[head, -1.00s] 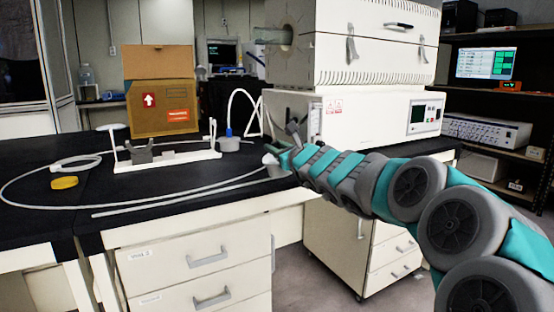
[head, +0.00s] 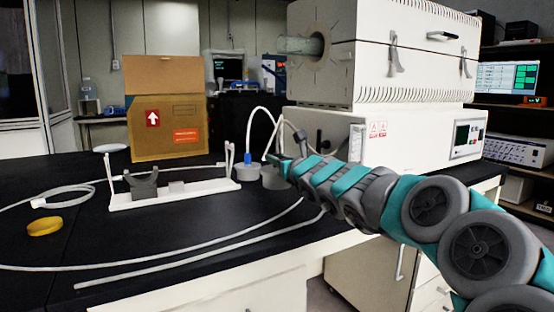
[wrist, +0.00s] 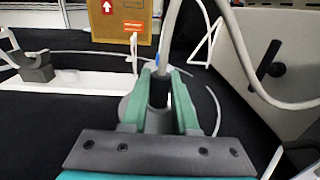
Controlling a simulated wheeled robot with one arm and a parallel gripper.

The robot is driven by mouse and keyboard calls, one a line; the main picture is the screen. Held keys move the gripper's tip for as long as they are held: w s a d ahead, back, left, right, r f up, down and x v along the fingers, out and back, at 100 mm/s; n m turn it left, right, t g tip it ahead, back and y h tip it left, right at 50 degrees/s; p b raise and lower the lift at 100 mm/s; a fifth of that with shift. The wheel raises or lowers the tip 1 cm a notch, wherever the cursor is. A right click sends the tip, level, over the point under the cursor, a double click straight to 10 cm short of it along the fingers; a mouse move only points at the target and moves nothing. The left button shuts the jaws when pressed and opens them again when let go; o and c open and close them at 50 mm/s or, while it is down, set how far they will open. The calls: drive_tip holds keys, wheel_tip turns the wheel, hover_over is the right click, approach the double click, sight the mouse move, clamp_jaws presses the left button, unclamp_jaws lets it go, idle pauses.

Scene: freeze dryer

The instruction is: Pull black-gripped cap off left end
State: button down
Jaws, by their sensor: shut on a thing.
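A clear glass tube (head: 298,45) sticks out of the left end of the furnace (head: 378,40), and no cap shows on this end. My gripper (head: 284,163) is low over the black bench, shut on a grey cap (head: 273,177). In the wrist view my gripper (wrist: 160,88) has its green fingers on either side of a dark grip, which they partly hide. Another grey cap (head: 247,173) with a blue fitting and a white hose stands on the bench just left of the held cap. I cannot tell whether the held cap touches the bench.
A white stand (head: 180,192) with grey cradles is to the left, with a cardboard box (head: 168,127) behind. The furnace base (head: 420,130) is close on the right.

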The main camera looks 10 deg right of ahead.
drive_tip(key=shift+f+b, duration=0.85)
drive_tip(key=shift+f, duration=0.6)
wheel_tip(320, 180, down, 2)
drive_tip(key=b, duration=0.2)
drive_tip(key=shift+b, duration=0.3)
drive_tip(key=shift+s+f+b, duration=0.1)
drive_tip(key=shift+f+b, duration=0.4)
drive_tip(key=shift+b, duration=0.25)
unclamp_jaws()
drive_tip(key=shift+r, duration=0.2)
idle(0.4)
idle(0.3)
drive_tip(key=s+d+r, duration=0.2)
drive_tip(key=s+r, duration=0.1)
drive_tip(key=s, duration=0.3)
drive_tip(key=shift+s, duration=0.35)
idle(0.7)
